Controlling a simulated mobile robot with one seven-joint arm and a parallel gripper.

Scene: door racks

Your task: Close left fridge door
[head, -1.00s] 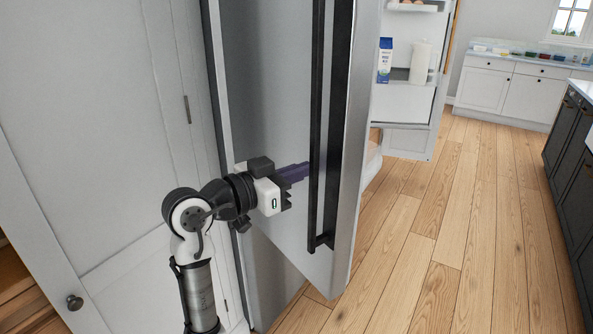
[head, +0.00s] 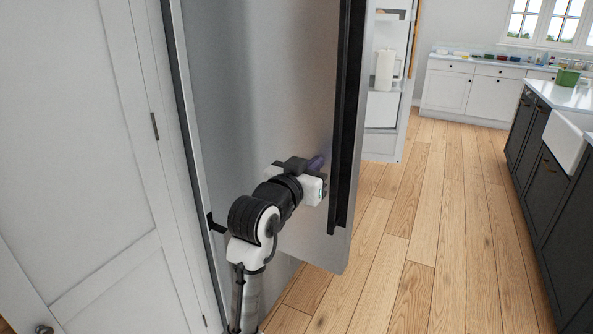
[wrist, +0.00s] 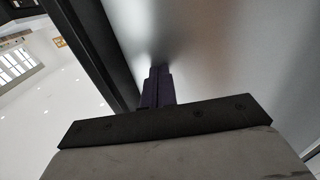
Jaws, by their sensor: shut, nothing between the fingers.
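The left fridge door (head: 262,95) is a tall steel panel that stands open in the head view, its outer face toward me. A long dark vertical handle (head: 345,130) runs along its right edge. My gripper (head: 317,162) is at the door's outer face, just left of the handle. In the wrist view its purple fingers (wrist: 157,85) are together and empty, with their tips at or very near the steel face. I cannot tell if they touch it. The handle also shows beside the fingers in the wrist view (wrist: 92,45).
Another open fridge door (head: 388,85) with shelves, holding a white roll-shaped item (head: 385,70), stands beyond. White cabinets (head: 75,170) line the left. A dark island (head: 550,170) with a white sink stands at the right. The wooden floor (head: 440,220) between is clear.

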